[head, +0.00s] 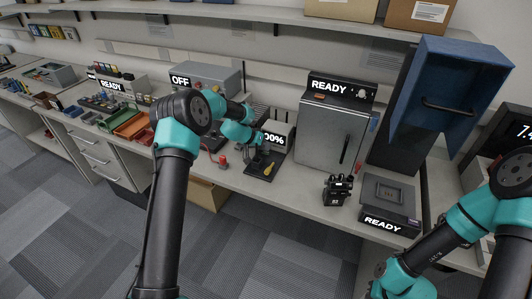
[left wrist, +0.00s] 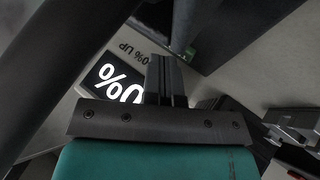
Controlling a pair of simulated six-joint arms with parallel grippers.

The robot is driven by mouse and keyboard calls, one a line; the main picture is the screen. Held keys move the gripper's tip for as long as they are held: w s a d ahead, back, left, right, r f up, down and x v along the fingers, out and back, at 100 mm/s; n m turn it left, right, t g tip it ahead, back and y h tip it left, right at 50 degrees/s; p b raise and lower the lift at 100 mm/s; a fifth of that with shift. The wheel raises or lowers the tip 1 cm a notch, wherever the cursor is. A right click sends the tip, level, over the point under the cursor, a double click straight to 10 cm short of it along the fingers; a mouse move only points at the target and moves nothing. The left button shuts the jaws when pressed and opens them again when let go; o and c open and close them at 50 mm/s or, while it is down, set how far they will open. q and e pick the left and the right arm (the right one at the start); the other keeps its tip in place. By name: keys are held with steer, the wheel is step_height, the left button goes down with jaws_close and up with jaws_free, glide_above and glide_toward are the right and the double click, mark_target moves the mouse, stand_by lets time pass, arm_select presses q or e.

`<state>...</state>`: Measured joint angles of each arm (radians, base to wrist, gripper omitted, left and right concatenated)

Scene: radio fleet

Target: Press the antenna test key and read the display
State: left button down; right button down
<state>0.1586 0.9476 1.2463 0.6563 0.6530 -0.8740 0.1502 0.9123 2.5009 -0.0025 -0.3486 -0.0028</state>
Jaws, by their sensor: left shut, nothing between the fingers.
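My left gripper (head: 259,158) is shut and empty. It is low over the counter, beside a dark stand with a lit display (head: 274,139). In the head view only "00%" shows of that display; my left arm hides the rest. In the left wrist view my shut fingers (left wrist: 166,80) show close to the display (left wrist: 116,86), which appears upside down and partly covered. I cannot make out the antenna test key, nor whether the fingers touch anything. My right arm (head: 470,222) is at the lower right; its gripper is out of view.
A grey cabinet (head: 328,138) reading READY stands right of the stand. A blue hinged door (head: 450,85) hangs open. Coloured bins (head: 130,125) are at left.

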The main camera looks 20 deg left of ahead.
arm_select(q)
steer(key=shift+r, duration=0.7)
steer(key=shift+r, duration=2.5)
